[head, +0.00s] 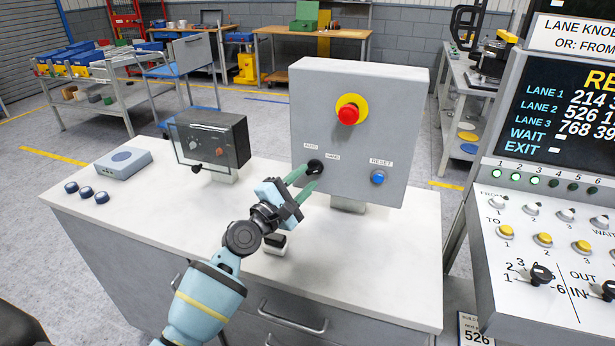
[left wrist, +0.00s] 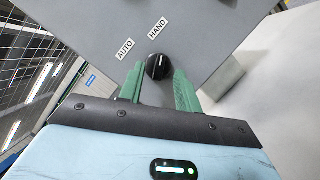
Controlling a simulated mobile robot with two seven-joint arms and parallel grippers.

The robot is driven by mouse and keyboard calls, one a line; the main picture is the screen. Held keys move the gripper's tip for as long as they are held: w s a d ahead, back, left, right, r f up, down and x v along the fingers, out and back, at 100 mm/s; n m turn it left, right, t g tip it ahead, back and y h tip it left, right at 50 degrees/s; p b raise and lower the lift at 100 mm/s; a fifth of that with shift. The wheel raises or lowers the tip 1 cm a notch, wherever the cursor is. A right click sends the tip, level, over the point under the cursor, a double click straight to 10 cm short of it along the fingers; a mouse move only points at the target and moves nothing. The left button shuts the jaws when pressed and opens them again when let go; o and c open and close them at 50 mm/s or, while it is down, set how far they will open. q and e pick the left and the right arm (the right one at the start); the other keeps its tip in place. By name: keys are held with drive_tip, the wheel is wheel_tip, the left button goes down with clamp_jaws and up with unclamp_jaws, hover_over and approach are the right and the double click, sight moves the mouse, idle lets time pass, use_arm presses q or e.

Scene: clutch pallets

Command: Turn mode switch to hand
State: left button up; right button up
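The mode switch is a round black knob (head: 315,166) on the front of a grey control box (head: 392,130), under the labels AUTO (head: 311,147) and HAND (head: 333,156). In the left wrist view the knob (left wrist: 158,67) has a white line that points up and slightly right, closer to HAND (left wrist: 158,28) than to AUTO (left wrist: 125,49). My left gripper (head: 304,179) is open, its green fingertips at either side of the knob. In the left wrist view its fingers (left wrist: 159,78) appear apart from the knob. My right gripper is not in view.
The box also carries a red emergency button (head: 348,114) on a yellow ring and a blue RESET button (head: 377,177). A dark instrument box (head: 222,140), a grey box (head: 110,163) and several blue-topped knobs stand left on the white bench (head: 170,222). A lane panel (head: 555,215) stands right.

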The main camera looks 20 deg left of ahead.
use_arm(q)
drive_tip(key=shift+v, duration=2.85)
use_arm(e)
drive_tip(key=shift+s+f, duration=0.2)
use_arm(q)
drive_tip(key=shift+s, duration=0.1)
